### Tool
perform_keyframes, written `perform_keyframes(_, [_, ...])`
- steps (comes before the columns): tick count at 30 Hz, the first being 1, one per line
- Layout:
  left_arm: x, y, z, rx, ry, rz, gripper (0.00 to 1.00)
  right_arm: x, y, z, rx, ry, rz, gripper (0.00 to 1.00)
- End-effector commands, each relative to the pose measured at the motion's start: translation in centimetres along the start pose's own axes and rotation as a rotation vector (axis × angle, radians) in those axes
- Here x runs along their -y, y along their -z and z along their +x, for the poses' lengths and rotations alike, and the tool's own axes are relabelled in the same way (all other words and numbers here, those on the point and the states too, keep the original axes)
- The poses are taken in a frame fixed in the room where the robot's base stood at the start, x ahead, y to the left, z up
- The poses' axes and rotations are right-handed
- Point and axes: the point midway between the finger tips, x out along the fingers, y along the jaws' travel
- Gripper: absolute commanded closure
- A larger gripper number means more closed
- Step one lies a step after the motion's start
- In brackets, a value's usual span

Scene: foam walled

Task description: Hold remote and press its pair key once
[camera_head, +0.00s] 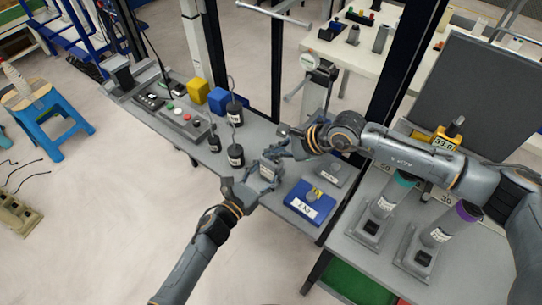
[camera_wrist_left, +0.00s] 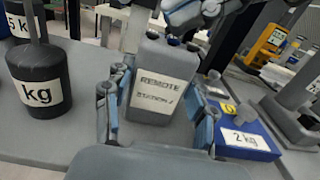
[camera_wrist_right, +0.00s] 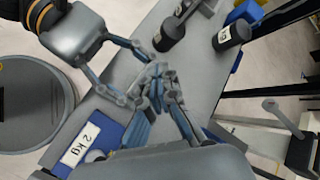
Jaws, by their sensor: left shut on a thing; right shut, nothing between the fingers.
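The grey remote (camera_wrist_left: 163,80) stands between the fingers of my left gripper (camera_wrist_left: 157,112), which is shut on it. Its label reads "REMOTE" with a station line below, and small dark keys (camera_wrist_left: 174,41) show on its top. In the head view the remote (camera_head: 267,173) is held above the table's front part. My right gripper (camera_head: 277,152) is shut and empty, close to the remote's top. In the right wrist view its fingertips (camera_wrist_right: 156,84) overlap the left fingers, so I cannot tell whether they touch a key. Which key is the pair key is unreadable.
The grey table (camera_head: 205,172) carries black weights (camera_head: 235,155) to the left, a button box (camera_head: 183,122), and yellow and blue blocks behind. A blue 2 kg tray (camera_head: 309,203) lies right of the remote. A second table with two tubes (camera_head: 391,196) stands further right.

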Motion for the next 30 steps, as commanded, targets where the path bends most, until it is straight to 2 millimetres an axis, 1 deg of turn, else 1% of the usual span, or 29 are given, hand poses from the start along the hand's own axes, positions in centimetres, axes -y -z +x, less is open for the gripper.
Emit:
perform_keyframes(6, [0.0,0.0,0.0,0.0,0.0,0.0,0.8,0.5,-0.5,-0.7,-0.001,0.0,0.0,1.0])
perform_keyframes(17, [0.0,0.0,0.0,0.0,0.0,0.0,0.8,0.7,-0.7,-1.0,0.0,0.001,0.0,1.0])
perform_keyframes(30, [0.0,0.0,0.0,0.0,0.0,0.0,0.8,2.8,-2.8,-3.8,0.0,0.001,-0.001,1.0])
